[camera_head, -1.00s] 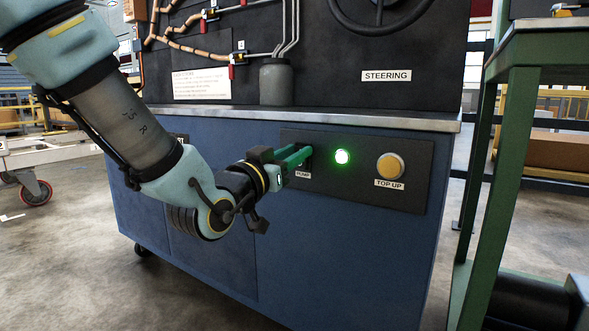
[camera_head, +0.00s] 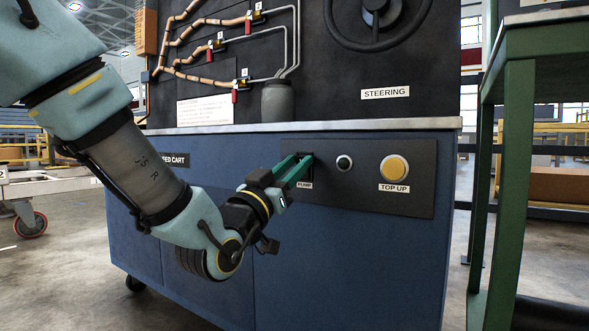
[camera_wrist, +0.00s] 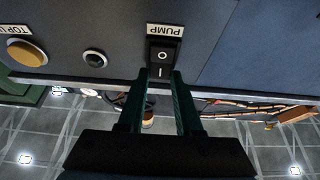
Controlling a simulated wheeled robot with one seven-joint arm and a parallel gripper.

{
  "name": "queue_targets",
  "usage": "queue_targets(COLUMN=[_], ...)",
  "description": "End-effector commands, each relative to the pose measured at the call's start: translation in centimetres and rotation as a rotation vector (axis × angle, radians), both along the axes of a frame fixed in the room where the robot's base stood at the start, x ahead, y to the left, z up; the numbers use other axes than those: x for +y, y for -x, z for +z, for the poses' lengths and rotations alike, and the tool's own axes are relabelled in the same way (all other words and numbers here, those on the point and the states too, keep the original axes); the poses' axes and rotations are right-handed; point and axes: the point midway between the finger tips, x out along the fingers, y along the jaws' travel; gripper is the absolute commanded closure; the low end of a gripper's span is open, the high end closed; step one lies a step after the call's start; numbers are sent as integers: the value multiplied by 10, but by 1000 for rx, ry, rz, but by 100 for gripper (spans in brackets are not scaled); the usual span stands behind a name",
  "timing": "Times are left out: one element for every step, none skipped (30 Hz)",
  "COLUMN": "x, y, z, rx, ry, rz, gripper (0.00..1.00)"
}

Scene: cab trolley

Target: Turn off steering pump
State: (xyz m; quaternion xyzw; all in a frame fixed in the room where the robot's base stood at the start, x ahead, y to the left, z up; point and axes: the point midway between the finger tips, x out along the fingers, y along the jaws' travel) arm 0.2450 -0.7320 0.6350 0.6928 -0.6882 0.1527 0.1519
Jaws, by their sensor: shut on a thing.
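The black pump rocker switch (camera_wrist: 163,56), marked with a circle and a bar, sits beside its PUMP label (camera_wrist: 165,30) in the upside-down wrist view. In the head view the PUMP label (camera_head: 304,185) shows just below the switch, which the fingers mostly hide. My gripper (camera_head: 306,160) reaches the panel from the left. In the wrist view its two green fingers (camera_wrist: 161,76) lie on either side of the switch's near end, shut on it. The indicator lamp (camera_head: 344,163) right of the switch is dark; it also shows in the wrist view (camera_wrist: 95,59).
A yellow TOP UP button (camera_head: 394,168) sits right of the lamp on the same dark panel. A metal ledge (camera_head: 400,124) runs above the panel. A green stand (camera_head: 512,170) stands close on the right. Open floor lies left of the blue trolley.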

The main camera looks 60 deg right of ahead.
Motion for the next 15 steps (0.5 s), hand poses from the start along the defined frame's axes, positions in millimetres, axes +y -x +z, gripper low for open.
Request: queue_targets(x=[0,0,0,0,0,0,0,0,0,0,0,0,0,0,0], y=[0,0,0,0,0,0,0,0,0,0,0,0,0,0,0], z=[0,0,0,0,0,0,0,0,0,0,0,0,0,0,0], rx=[0,0,0,0,0,0,0,0,0,0,0,0,0,0,0], ry=[1,1,1,1,1,0,0,0,0,0,0,0,0,0,0], rz=[0,0,0,0,0,0,0,0,0,0,0,0,0,0,0], gripper=[64,61,56,53,49,45,42,38,36,36,36,36,36,36,36])
